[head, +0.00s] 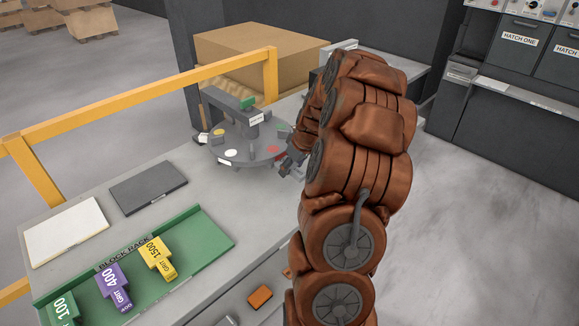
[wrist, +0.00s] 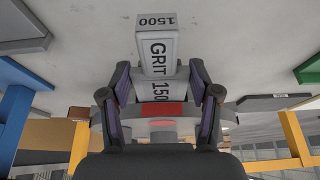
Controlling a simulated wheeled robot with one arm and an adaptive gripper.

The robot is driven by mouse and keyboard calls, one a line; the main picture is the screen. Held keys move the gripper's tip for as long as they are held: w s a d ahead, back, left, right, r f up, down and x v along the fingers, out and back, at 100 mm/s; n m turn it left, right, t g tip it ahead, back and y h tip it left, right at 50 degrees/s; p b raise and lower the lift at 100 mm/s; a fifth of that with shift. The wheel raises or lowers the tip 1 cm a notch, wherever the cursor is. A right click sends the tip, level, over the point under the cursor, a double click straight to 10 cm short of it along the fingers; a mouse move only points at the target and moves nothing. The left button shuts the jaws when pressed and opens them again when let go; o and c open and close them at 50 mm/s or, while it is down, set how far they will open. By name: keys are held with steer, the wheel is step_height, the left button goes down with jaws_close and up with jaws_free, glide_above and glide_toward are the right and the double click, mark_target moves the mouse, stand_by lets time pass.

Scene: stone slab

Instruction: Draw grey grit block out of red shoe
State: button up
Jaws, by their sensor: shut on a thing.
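The grey grit block (wrist: 158,48), lettered GRIT and 1500, sits between the fingers of my gripper (wrist: 160,75) in the wrist view. My gripper is shut on it. A red patch, apparently the red shoe (wrist: 163,109), shows just below the block in that view, on the round plate's side. In the head view the red shoe (head: 273,149) shows on the right of the grey round plate, and my gripper (head: 291,160) is at that edge. My arm hides much there. I cannot tell whether the block still touches the shoe.
The round plate (head: 226,152) carries other coloured shoes and an overhead grey arm. A green block rack (head: 205,240) holds green, purple and yellow blocks, with free room at its right end. A dark plate (head: 148,187), white pad (head: 66,232) and yellow rail (head: 140,103) are nearby.

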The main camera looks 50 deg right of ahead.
mark_target(300, 172)
steer(key=shift+s+b, duration=1.05)
steer(key=shift+s, duration=0.7)
steer(key=shift+s+r, duration=0.1)
steer(key=shift+s+r+b, duration=0.95)
steer(key=shift+s+r, duration=0.45)
steer(key=shift+r, duration=0.05)
steer(key=shift+a, duration=0.1)
